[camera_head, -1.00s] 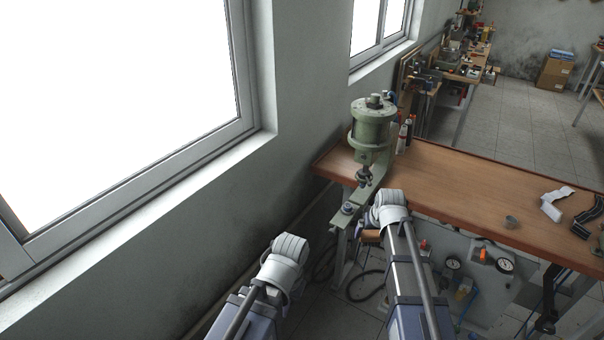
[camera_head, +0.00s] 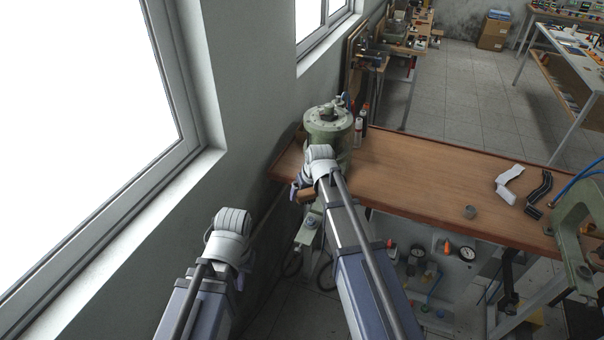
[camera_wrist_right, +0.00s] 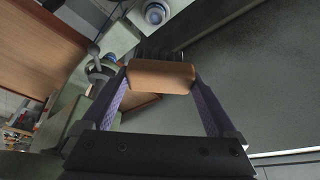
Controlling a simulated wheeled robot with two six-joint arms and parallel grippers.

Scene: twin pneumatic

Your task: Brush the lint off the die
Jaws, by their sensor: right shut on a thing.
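My right gripper (camera_head: 303,189) is in front of the near-left green press (camera_head: 328,125). It is shut on a brush with a wooden block (camera_head: 307,196). In the right wrist view, the brush's block (camera_wrist_right: 160,78) sits between the two purple fingers, with dark bristles pointing away from me. A round white-and-blue part (camera_wrist_right: 155,12) shows beyond the bristles; I cannot tell whether it is the die. No lint can be made out. My left gripper (camera_head: 240,277) is low at the left, apart from the press; its fingers are mostly hidden behind its wrist.
A wooden bench (camera_head: 430,185) runs to the right, with its middle mostly clear. A second green press (camera_head: 580,215) stands at the right. The wall and window are close on the left.

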